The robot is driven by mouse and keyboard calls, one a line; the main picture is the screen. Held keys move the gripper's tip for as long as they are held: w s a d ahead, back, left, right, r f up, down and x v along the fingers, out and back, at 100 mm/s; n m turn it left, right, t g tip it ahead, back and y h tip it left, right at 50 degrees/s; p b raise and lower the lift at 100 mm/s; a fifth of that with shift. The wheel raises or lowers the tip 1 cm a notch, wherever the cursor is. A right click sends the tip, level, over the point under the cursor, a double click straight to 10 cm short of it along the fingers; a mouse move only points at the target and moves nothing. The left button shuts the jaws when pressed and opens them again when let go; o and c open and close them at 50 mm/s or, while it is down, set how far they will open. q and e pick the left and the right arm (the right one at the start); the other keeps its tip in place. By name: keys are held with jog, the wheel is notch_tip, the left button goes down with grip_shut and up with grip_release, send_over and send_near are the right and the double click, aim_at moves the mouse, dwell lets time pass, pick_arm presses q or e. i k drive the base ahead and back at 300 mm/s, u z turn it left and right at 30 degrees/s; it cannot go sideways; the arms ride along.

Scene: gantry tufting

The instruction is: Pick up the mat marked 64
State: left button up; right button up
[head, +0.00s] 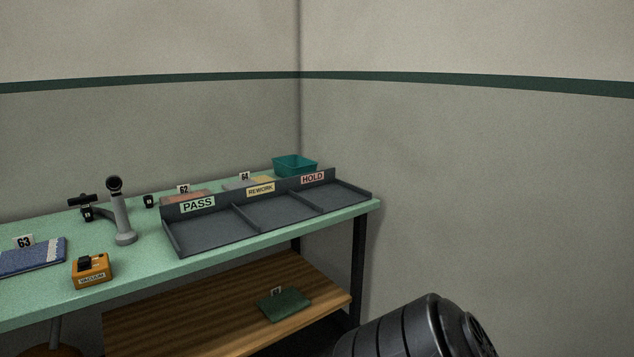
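The mat marked 64 (235,185) lies flat near the back of the green table, behind the dark sorting tray (180,248). It looks pale grey-beige, with a small white 64 tag standing at its back edge. The tray's raised back wall and its REWORK label hide the front part of the mat. Neither of my grippers is in view, so nothing shows in contact with the mat.
A reddish mat marked 62 (180,197) lies left of it, a teal bin (294,167) right. A blue mat marked 63 (35,257), an orange vacuum box (92,270) and a grey stand (122,222) occupy the left. A green mat (284,305) lies on the lower shelf (220,315).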

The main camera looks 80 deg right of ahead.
aim_at(244, 180)
jog(key=z, duration=4)
jog(key=i, duration=1.3)
jog(key=u, duration=2.85)
